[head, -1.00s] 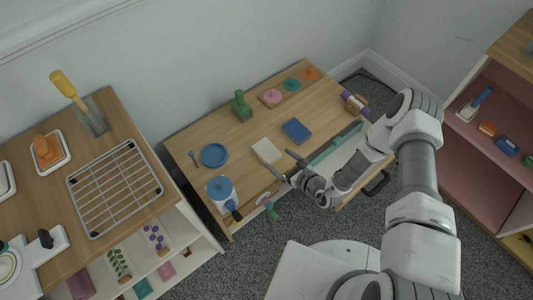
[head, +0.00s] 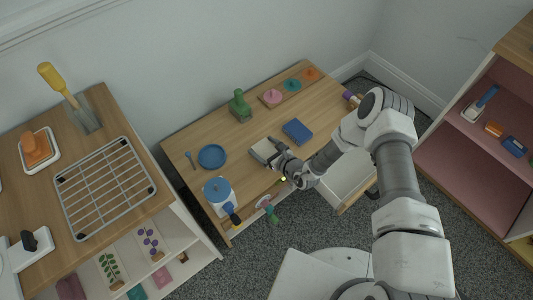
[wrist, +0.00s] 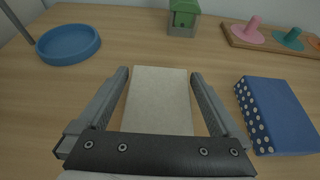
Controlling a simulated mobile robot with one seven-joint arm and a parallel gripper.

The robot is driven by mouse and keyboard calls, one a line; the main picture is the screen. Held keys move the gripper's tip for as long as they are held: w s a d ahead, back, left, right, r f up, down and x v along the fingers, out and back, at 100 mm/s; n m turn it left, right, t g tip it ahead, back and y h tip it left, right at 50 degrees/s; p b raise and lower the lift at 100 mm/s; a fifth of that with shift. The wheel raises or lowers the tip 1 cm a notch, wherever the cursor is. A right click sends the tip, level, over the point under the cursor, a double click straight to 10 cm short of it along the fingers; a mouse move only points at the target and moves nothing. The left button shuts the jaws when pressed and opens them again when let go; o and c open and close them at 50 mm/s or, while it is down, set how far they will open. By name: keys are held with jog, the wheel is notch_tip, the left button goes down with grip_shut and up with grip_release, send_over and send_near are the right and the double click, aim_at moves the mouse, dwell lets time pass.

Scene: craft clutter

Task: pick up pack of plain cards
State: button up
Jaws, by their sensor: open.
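The pack of plain cards is a cream, flat block (wrist: 158,98) lying on the wooden table. In the wrist view it sits between the two fingers of my gripper (wrist: 160,100), with a gap on each side. In the head view the pack (head: 262,150) is partly hidden by my gripper (head: 277,155), which is low over the table at its right side. My gripper is open and holds nothing.
A blue dotted box (wrist: 278,112) lies close to the right finger. A blue round dish (wrist: 68,43) is at the back left. An open drawer (head: 350,178) juts out in front.

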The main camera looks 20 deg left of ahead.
jog(key=shift+c, duration=0.3)
jog(key=c, duration=1.1)
jog(key=shift+r, duration=0.15)
